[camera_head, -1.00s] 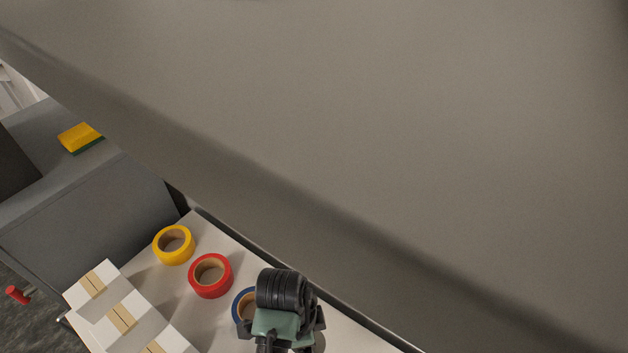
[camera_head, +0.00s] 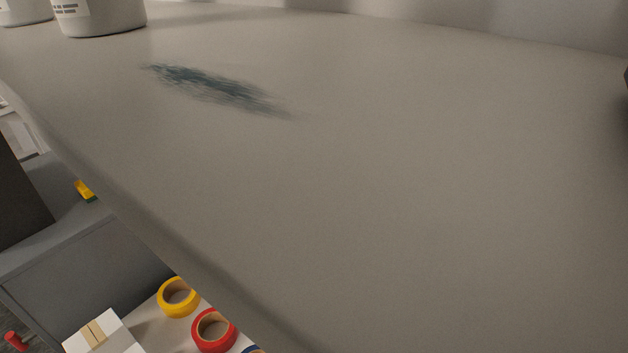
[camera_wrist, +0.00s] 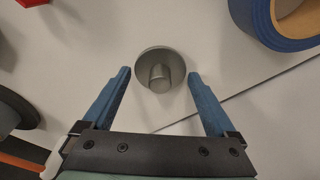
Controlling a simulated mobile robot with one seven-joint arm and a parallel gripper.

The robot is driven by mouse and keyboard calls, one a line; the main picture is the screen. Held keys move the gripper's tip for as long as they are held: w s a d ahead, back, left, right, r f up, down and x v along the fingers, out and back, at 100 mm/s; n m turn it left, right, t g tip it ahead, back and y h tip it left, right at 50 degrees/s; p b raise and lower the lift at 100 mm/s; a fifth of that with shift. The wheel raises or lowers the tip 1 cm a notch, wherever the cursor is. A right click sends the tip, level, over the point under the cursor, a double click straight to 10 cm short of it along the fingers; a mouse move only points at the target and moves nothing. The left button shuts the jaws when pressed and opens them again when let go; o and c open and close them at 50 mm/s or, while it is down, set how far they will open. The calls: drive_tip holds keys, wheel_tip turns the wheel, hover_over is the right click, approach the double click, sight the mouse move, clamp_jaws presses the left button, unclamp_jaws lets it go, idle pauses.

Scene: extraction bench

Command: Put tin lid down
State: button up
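The tin lid (camera_wrist: 160,56) is a small round grey metal disc with a short knob, seen in the wrist view on a pale surface. My gripper (camera_wrist: 160,73) shows two blue fingers spread wide, one on each side of the lid. A gap shows between each fingertip and the lid's rim, so nothing appears gripped. Neither the lid nor my gripper shows in the head view.
A large grey bench top (camera_head: 400,190) with a dark smear (camera_head: 220,88) fills the head view. White containers (camera_head: 100,14) stand at its back left. Below its edge are yellow tape (camera_head: 163,300), red tape (camera_head: 199,332) and a box (camera_head: 120,338). Blue tape (camera_wrist: 250,22) lies right of the lid.

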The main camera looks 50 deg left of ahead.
drive_tip(key=shift+o, duration=0.2)
wheel_tip(320, 180, up, 12)
drive_tip(key=s, duration=0.1)
drive_tip(key=shift+s+a+b, duration=0.25)
drive_tip(key=shift+a+b, duration=0.05)
drive_tip(key=shift+a, duration=0.15)
idle(0.6)
